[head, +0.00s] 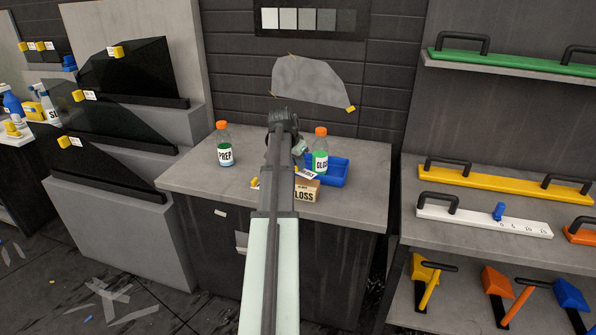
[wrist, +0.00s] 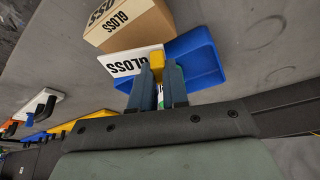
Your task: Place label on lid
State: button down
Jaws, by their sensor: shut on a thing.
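My gripper (wrist: 159,82) is shut on a small yellow tab (wrist: 157,61) at the end of a white label (wrist: 125,66) marked GLOSS. The label also shows in the head view (head: 307,174), just behind the top of a cardboard box (head: 307,190) marked GLOSS. In the wrist view the box (wrist: 137,28) is beyond the label, and I cannot tell whether they touch. My gripper is above the table, mostly hidden behind my arm in the head view. I cannot make out a separate lid on the box.
A blue tray (head: 340,173) lies right of the box, with a green GLOSS bottle (head: 320,160) by it. A PREP bottle (head: 224,155) stands at left on the grey table (head: 195,182). A small white and yellow piece (head: 255,183) lies left of my arm. The table's right front is clear.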

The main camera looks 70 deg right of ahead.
aim_at(296, 166)
jog(key=shift+f, duration=1.6)
jog(key=shift+f, duration=0.15)
jog(key=c, duration=1.1)
grip_release()
jog(key=v, duration=1.2)
jog(key=shift+r, duration=0.2)
